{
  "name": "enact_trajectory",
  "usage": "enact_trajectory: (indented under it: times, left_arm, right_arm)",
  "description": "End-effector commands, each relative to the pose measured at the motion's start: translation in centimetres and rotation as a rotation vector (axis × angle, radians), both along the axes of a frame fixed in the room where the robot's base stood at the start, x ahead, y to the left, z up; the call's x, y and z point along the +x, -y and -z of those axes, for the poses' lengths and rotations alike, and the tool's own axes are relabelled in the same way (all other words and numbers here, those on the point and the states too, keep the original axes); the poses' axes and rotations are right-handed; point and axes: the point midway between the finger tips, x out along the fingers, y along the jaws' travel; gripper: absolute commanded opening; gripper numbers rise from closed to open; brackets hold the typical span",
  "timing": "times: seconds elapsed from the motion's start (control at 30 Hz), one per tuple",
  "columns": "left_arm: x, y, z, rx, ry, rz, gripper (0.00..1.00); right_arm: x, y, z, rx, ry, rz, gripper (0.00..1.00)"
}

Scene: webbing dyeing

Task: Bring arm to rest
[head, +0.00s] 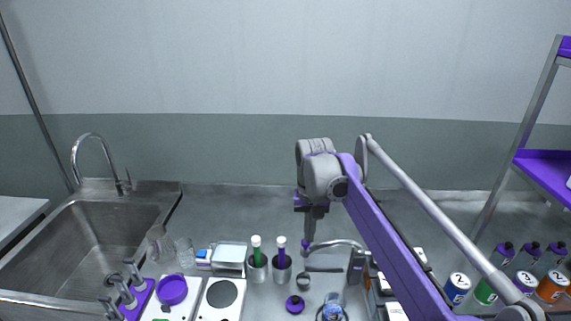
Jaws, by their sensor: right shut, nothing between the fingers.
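My right arm comes in from the lower right and reaches over the counter. Its gripper (308,243) points down and is shut, with nothing held. It hangs above the counter, to the right of two metal cups (257,268) that hold green and purple handled tools. A curved metal piece (335,243) shows right beside the fingertips; I cannot tell whether they touch. My left gripper is not in view.
A sink (100,235) with a tap is at the left. A purple bowl (172,290), a round plate (222,293), and a purple lid (295,304) are in front. Numbered bottles (457,288) stand at the right beneath a purple shelf (545,170). The back counter is clear.

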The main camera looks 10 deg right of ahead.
Motion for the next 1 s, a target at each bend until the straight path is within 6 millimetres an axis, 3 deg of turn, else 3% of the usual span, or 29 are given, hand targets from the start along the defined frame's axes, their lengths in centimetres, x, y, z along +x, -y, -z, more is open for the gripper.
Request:
enact_trajectory:
  times: [0.17,0.37,0.7,0.83,1.0]
  left_arm:
    - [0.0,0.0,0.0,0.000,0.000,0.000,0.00]
    - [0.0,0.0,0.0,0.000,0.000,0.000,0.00]
    - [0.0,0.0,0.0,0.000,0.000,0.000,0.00]
    - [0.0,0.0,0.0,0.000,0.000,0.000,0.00]
    - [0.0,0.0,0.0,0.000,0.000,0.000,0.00]
  right_arm:
    - [-2.7,0.2,0.0,0.000,0.055,-0.025,0.00]
    - [-9.0,0.6,1.7,-0.006,0.190,-0.084,0.00]
    - [-20.3,1.0,9.0,-0.039,0.421,-0.186,0.00]
    - [-23.0,1.1,11.7,-0.053,0.480,-0.212,0.00]
    - [-24.5,1.2,13.4,-0.061,0.516,-0.227,0.00]
